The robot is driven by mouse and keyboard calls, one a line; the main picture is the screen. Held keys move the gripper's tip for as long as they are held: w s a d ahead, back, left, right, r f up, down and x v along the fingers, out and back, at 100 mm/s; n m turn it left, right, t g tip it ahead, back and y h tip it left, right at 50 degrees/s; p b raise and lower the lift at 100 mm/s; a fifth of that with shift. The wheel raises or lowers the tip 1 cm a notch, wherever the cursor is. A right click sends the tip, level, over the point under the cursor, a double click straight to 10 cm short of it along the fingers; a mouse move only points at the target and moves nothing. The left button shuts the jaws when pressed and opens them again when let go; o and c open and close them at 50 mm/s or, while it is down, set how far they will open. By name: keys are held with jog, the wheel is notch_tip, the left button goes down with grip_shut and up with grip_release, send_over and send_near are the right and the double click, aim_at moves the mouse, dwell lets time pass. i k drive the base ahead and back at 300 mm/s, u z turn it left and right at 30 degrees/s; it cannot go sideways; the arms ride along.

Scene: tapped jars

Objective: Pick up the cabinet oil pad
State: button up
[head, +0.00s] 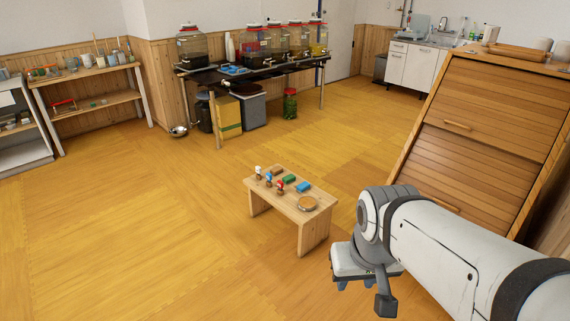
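A low wooden bench (262,198) stands on the floor near the middle of the head view. On it lie a brown pad (276,170), a green pad (289,179) and a blue pad (303,187). I cannot read any label, so I cannot tell which is the cabinet oil pad. Three small knobbed pieces, white-topped (258,170), blue-topped (268,179) and red-topped (280,186), stand along the left edge. My gripper (364,294) is right of the bench and apart from it. Its fingers look spread, with nothing visible between them.
A round dish (307,203) sits at the bench's right end. A slatted wooden cabinet (480,125) stands at right. A dark table (262,74) with tapped jars stands at the back, a wooden shelf (98,101) at left. The floor around the bench is clear.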

aim_at(289, 179)
jog(key=u, duration=0.55)
jog(key=i, duration=0.85)
jog(key=u, duration=0.45)
jog(key=i, duration=1.55)
jog(key=z, duration=0.6)
jog(key=i, duration=1.3)
jog(key=z, duration=0.9)
jog(key=k, duration=0.8)
jog(key=z, duration=0.2)
jog(key=i, duration=0.9)
jog(key=u, duration=0.1)
